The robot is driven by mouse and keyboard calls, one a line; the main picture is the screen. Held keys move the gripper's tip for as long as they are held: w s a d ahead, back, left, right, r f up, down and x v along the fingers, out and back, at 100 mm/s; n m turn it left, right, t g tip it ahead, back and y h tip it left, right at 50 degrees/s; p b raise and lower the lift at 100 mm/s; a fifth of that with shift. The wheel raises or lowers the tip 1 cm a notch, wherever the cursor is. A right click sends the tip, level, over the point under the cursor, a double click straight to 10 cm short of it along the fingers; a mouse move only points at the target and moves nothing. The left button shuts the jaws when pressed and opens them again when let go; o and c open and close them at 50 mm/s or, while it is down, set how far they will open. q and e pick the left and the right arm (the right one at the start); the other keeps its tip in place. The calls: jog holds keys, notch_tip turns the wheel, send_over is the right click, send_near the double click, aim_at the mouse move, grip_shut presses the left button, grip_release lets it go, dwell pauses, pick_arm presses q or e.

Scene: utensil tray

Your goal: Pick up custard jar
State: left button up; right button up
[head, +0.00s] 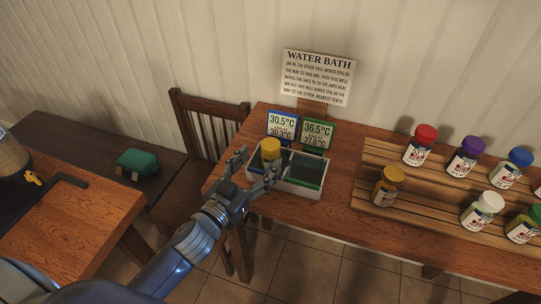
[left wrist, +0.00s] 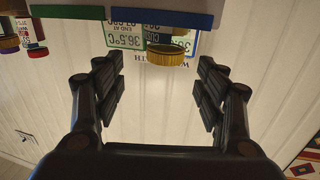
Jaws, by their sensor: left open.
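A jar with a yellow lid (head: 270,147) sits in the left compartment of the white water bath (head: 296,190). It also shows in the left wrist view, upside down, as a yellow lid (left wrist: 168,55) with part of a label that seems to start "CUS". Another jar with an orange-yellow lid (head: 388,186) stands on the wooden rack; its label is too small to read. My left gripper (head: 253,170) is open and empty, in front of the bath. In the left wrist view its fingers (left wrist: 161,86) are spread, with the yellow lid beyond the gap between them.
Two temperature displays, blue-framed (head: 281,126) and green-framed (head: 317,134), stand behind the bath, with a sign (head: 317,77) above. The bath's right compartment (head: 305,170) looks empty. Several jars stand on the rack (head: 430,205) at right. A chair (head: 200,125) stands left of the table.

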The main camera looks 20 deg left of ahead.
aim_at(266, 151)
pick_arm(q)
jog(key=x, duration=0.2)
jog(key=shift+w+d, duration=0.1)
jog(key=shift+w, duration=0.2)
jog(key=shift+w+r+p, duration=0.15)
jog(key=shift+w+p, duration=0.4)
jog(key=x, duration=0.2)
jog(key=p+x, duration=0.1)
jog(key=shift+w+a, duration=0.2)
jog(key=shift+w, duration=0.05)
jog(key=shift+w+d+f, duration=0.15)
jog(key=shift+w+f, duration=0.05)
jog(key=shift+w, duration=0.15)
jog(key=shift+s, duration=0.1)
jog(key=c, duration=1.4)
